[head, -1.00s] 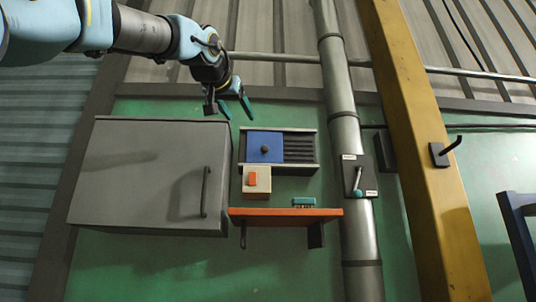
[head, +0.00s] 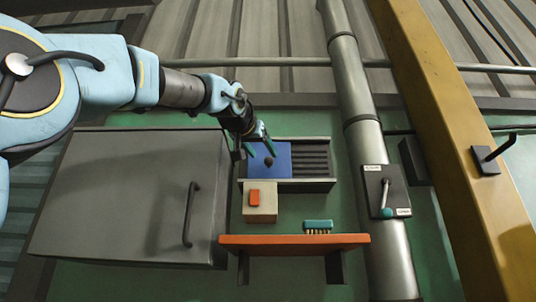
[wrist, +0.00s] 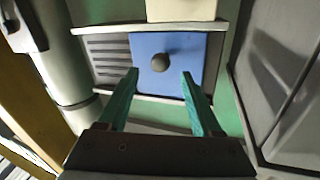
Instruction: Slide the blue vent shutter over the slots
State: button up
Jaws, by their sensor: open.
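The blue vent shutter (head: 283,160) is a flat square plate with a round dark knob (head: 268,162). It sits at the left end of its framed vent, and the dark slots (head: 311,160) to its right are uncovered. In the wrist view the shutter (wrist: 182,75) and its knob (wrist: 161,62) lie ahead, with the slots (wrist: 109,57) on the left. My gripper (head: 262,150) is at the shutter's upper left in the head view. Its two green fingers (wrist: 160,75) are spread, with the knob seen between them; contact is not visible.
A grey cabinet (head: 120,200) with a bar handle stands left of the vent. Below are a beige box with an orange switch (head: 258,212) and an orange shelf (head: 290,240) holding a teal brush (head: 318,225). A pipe (head: 365,130) with a lever panel (head: 387,190) stands right.

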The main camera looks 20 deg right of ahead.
aim_at(267, 159)
jog(key=x, duration=0.1)
jog(key=p+x, duration=0.2)
jog(key=x, duration=0.1)
jog(key=shift+w+r, duration=0.1)
jog(key=shift+r, duration=0.15)
jog(key=shift+w+d+f+p, duration=0.2)
jog(key=shift+w+d+p, duration=0.3)
jog(key=shift+p, duration=0.05)
grip_shut()
dwell(0.8)
